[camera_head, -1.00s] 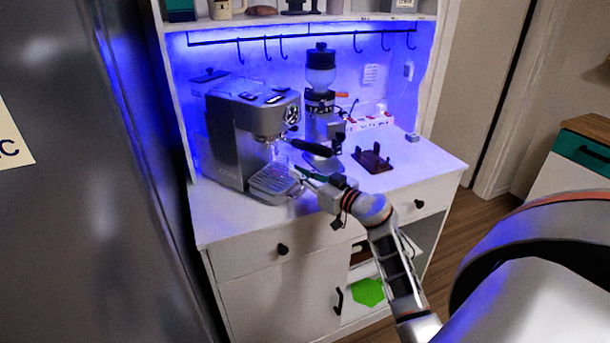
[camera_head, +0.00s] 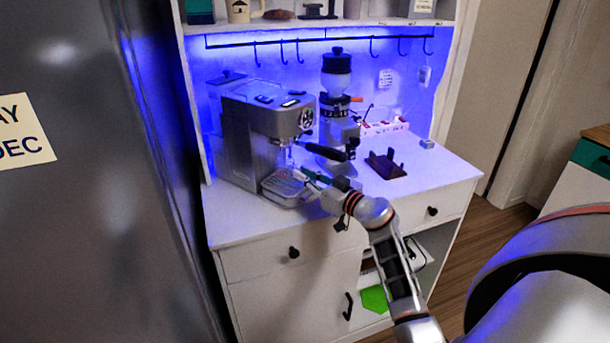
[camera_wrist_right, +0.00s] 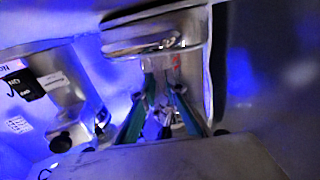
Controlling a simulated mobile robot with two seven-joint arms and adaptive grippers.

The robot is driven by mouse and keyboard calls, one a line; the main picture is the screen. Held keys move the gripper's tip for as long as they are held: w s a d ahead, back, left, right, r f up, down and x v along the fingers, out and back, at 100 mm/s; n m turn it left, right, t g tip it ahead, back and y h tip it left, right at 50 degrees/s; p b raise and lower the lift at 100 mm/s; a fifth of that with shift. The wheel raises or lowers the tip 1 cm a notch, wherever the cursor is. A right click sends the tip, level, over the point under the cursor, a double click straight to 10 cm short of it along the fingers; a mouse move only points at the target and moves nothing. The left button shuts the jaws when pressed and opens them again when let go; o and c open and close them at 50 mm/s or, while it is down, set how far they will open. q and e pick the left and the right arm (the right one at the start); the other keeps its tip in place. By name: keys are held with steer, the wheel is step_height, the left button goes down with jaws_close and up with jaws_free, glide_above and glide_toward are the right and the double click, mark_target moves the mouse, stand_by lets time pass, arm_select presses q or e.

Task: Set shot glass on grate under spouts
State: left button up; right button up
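The espresso machine (camera_head: 248,140) stands on the white cabinet top. Its drip tray grate (camera_head: 287,186) juts out at the front below the spouts. My right gripper (camera_head: 303,172) reaches in from the right, with its tips above the grate and below the machine's head. In the right wrist view, the green fingers of the gripper (camera_wrist_right: 162,90) converge with a gap between them. A clear, faint shot glass (camera_wrist_right: 172,70) with reddish marks shows at the tips, seemingly held; its base is hidden. Whether it touches the grate cannot be told. My left gripper is not in view.
A portafilter handle (camera_head: 326,151) sticks out just above my right gripper. A grinder (camera_head: 337,100) stands right of the machine. A dark brown stand (camera_head: 386,165) is farther right on the counter. Hooks hang above, and a dark panel fills the left side.

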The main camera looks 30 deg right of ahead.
steer(key=shift+o, duration=1)
steer(key=shift+s, duration=0.1)
steer(key=shift+s+d, duration=0.15)
steer(key=shift+s, duration=0.2)
steer(key=s+d, duration=0.1)
steer(key=s, duration=1)
steer(key=shift+d, duration=0.3)
steer(key=shift+a, duration=0.1)
